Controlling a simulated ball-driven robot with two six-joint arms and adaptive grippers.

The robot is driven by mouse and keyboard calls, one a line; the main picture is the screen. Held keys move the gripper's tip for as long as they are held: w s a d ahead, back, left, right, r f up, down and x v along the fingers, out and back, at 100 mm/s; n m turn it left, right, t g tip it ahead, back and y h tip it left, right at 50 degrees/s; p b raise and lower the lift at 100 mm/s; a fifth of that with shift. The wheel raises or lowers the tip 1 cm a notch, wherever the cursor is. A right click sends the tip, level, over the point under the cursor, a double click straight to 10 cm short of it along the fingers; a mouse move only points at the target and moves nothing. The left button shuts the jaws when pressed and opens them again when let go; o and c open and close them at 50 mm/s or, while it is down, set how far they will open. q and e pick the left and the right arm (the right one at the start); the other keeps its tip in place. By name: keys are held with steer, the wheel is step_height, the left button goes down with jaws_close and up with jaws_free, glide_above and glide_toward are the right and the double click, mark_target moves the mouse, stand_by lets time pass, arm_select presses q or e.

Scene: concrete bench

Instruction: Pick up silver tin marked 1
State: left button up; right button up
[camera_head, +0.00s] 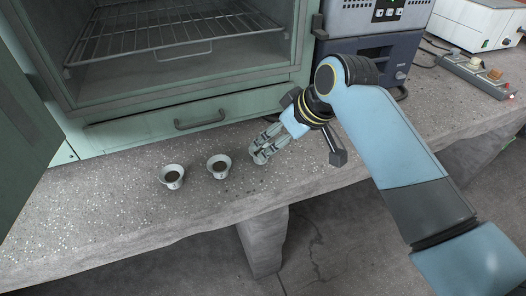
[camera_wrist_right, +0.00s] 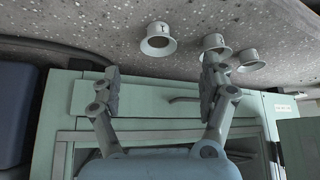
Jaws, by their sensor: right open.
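Several small silver tins with flared rims stand on the speckled concrete bench. In the head view one tin (camera_head: 172,177) is at left and another tin (camera_head: 219,167) is in the middle, both with dark insides. My right gripper (camera_head: 262,154) is to the right of them, close above the bench. In the wrist view the right gripper (camera_wrist_right: 160,68) is open and empty. One tin (camera_wrist_right: 157,40) shows just beyond the gap between its fingers; two more tins (camera_wrist_right: 215,44) (camera_wrist_right: 251,60) are at and past the right fingertip. Their small dark marks are too small to read surely. My left gripper is not in view.
A green oven-like cabinet (camera_head: 200,120) with an open door and wire rack (camera_head: 150,32) stands behind the tins. A blue-grey device (camera_head: 365,52) and a power strip (camera_head: 470,75) are at right. The bench front is clear.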

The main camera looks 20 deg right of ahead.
mark_target(259, 151)
steer(key=b+x, duration=0.1)
steer(key=x, duration=0.3)
steer(key=shift+a, duration=0.1)
steer(key=shift+w+a+f, duration=0.1)
steer(key=shift+w+f, duration=0.3)
steer(key=shift+f, duration=0.1)
steer(key=b+x, duration=0.1)
steer(key=x, duration=0.4)
steer(key=shift+w+r+b, duration=0.2)
steer(key=shift+b, duration=0.2)
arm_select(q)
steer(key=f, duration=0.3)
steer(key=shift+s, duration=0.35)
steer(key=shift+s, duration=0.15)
arm_select(e)
steer(key=c, duration=1.2)
steer(key=shift+r, duration=0.15)
steer(key=shift+c, duration=0.2)
